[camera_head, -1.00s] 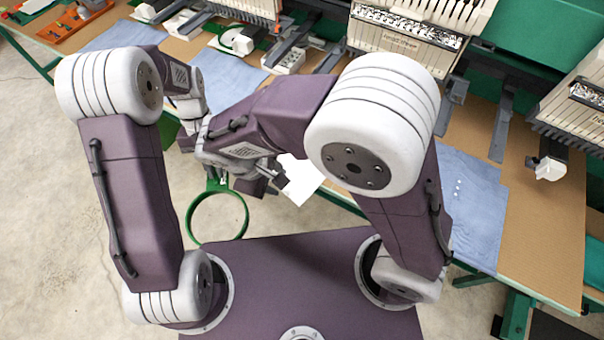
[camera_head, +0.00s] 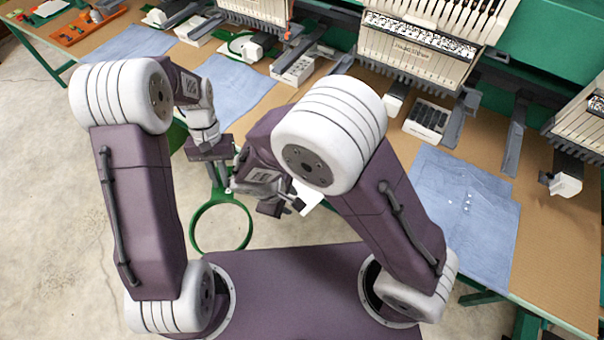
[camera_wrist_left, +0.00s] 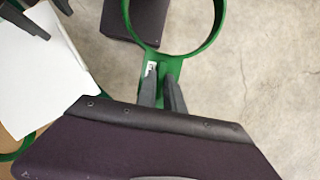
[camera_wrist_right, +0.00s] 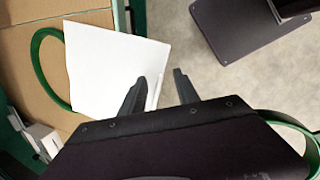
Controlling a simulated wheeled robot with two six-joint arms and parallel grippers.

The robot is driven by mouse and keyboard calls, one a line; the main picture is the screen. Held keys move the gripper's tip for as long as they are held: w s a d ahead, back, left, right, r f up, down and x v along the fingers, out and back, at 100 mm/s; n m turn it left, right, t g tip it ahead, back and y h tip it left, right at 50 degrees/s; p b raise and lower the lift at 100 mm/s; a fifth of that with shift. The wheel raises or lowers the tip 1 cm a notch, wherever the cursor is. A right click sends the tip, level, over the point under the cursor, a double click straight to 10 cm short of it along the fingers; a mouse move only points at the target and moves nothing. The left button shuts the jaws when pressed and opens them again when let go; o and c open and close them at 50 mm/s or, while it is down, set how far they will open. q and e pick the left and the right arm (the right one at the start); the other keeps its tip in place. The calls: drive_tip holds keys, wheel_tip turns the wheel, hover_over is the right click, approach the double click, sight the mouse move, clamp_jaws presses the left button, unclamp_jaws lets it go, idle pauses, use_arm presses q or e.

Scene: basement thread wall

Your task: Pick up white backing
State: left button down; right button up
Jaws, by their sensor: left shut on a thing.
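The white backing (camera_wrist_right: 108,68) is a flat pale sheet at the table's front edge. In the head view only a small part of it (camera_head: 308,196) shows beside my right arm, and it also shows at the left of the left wrist view (camera_wrist_left: 38,65). My right gripper (camera_wrist_right: 160,80) is open, its fingers apart. One finger is close to the sheet's right edge; I cannot tell whether it touches. My left gripper (camera_wrist_left: 161,75) is shut on the bracket of a green hoop (camera_head: 193,228), which hangs in front of the table.
Another green hoop (camera_wrist_right: 38,62) lies partly under the sheet. The brown table (camera_head: 553,235) carries blue cloths (camera_head: 462,215) below the embroidery heads (camera_head: 415,50). Concrete floor (camera_head: 50,180) is clear at left.

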use_arm(q)
drive_tip(key=shift+w+f, duration=0.1)
drive_tip(key=shift+f, duration=0.05)
use_arm(e)
drive_tip(key=shift+w+d+f, duration=0.1)
drive_tip(key=shift+w+f, duration=0.1)
drive_tip(key=shift+f, duration=0.4)
drive_tip(key=shift+s, duration=0.1)
drive_tip(key=shift+c, duration=1)
clamp_jaws()
drive_tip(key=shift+r, duration=0.15)
use_arm(q)
drive_tip(key=shift+r, duration=0.2)
drive_tip(key=shift+r+p, duration=0.25)
drive_tip(key=shift+p, duration=0.15)
drive_tip(key=shift+r+p, duration=0.45)
use_arm(e)
drive_tip(key=s+d+r, duration=0.6)
drive_tip(key=d+r, duration=0.3)
drive_tip(key=r, duration=0.1)
drive_tip(key=shift+s+d+r, duration=0.3)
drive_tip(key=shift+d+r, duration=0.05)
drive_tip(key=shift+r, duration=0.05)
